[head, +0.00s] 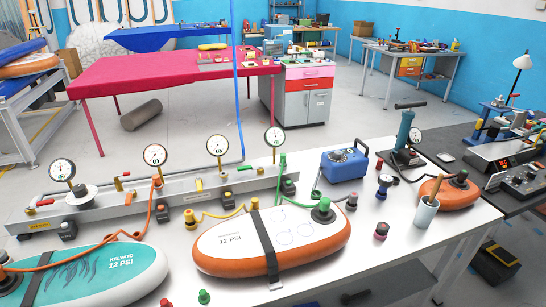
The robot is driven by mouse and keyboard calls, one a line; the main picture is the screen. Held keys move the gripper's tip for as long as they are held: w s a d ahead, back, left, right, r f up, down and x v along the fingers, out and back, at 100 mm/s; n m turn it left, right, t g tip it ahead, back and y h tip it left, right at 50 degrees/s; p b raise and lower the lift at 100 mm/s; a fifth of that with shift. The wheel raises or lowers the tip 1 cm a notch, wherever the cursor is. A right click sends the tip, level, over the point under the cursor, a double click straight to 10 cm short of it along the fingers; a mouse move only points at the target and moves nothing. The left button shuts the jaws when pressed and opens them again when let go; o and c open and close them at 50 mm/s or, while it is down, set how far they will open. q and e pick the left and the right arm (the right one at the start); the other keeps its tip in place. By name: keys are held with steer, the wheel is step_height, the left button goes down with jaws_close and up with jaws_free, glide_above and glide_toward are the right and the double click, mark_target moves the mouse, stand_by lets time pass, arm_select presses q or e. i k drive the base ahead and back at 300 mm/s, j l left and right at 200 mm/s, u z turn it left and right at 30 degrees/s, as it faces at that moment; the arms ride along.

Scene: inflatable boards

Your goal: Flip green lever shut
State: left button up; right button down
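A slim green upright piece (282,160), which looks like the green lever, stands at the right end of the grey manifold rail (225,182), below the rightmost gauge (275,137). A green hose (296,203) runs from near it to the green valve fitting (323,205) on the orange-edged white board (270,242). The lever is small here, and where it joins the hose is hard to tell. Neither of my grippers shows in the head view.
A teal board (90,272) lies at the left front. Several gauges rise above the rail. Hoses cross the bench.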

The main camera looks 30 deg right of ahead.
mark_target(245, 168)
steer(key=i+l+z, duration=0.1)
steer(key=l, duration=0.25)
steer(key=i+l+z, duration=0.1)
steer(key=l, duration=0.25)
steer(key=i+l+z, duration=0.15)
steer(key=i+l, duration=0.15)
